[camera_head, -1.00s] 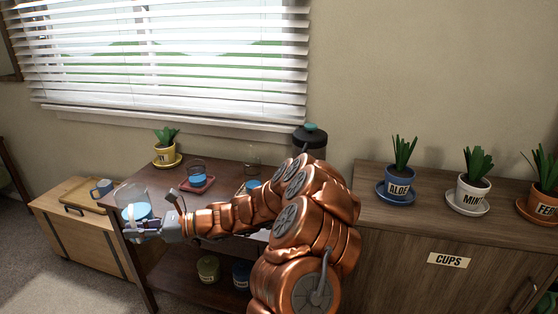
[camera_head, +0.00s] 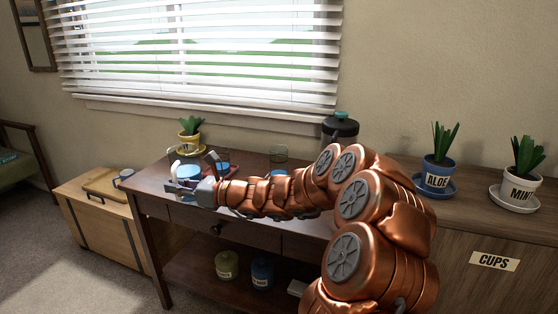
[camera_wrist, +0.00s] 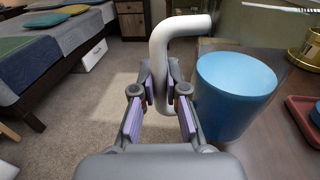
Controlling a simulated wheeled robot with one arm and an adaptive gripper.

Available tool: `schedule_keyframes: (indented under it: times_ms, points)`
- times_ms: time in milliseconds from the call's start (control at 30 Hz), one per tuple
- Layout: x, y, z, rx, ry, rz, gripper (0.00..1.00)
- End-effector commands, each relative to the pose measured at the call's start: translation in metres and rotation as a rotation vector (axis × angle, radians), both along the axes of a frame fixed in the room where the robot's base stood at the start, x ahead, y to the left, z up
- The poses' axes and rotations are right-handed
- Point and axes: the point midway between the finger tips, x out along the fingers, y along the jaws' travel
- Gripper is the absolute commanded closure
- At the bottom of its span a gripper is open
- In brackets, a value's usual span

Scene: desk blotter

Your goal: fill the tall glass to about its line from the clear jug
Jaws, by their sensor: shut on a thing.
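The clear jug (camera_head: 188,171) holds blue liquid and is over the left end of the dark desk in the head view. In the wrist view the jug (camera_wrist: 235,95) looks upright, right of my fingers, with its pale handle (camera_wrist: 160,60) between them. My gripper (camera_wrist: 160,92) is shut on that handle; it also shows at the end of my copper arm in the head view (camera_head: 188,186). A clear, empty-looking glass (camera_head: 278,154), probably the tall glass, stands at the back of the desk, right of the jug. Its line is too small to see, and my arm hides its lower part.
A yellow plant pot (camera_head: 189,139) stands behind the jug. A red tray (camera_head: 230,167) with a blue-filled vessel is close right of the jug. A dark lidded container (camera_head: 340,128) stands at the back right. My arm crosses the desk's front.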

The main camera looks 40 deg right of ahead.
Motion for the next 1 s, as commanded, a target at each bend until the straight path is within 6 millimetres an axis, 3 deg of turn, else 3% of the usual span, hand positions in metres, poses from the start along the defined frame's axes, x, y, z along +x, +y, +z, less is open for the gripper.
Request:
schedule_keyframes:
  times_ms: [533,1000]
  points:
    - [-0.005,-0.037,-0.004,-0.004,-0.004,-0.245,1.00]
    - [-0.029,-0.076,-0.009,-0.006,-0.006,-0.478,1.00]
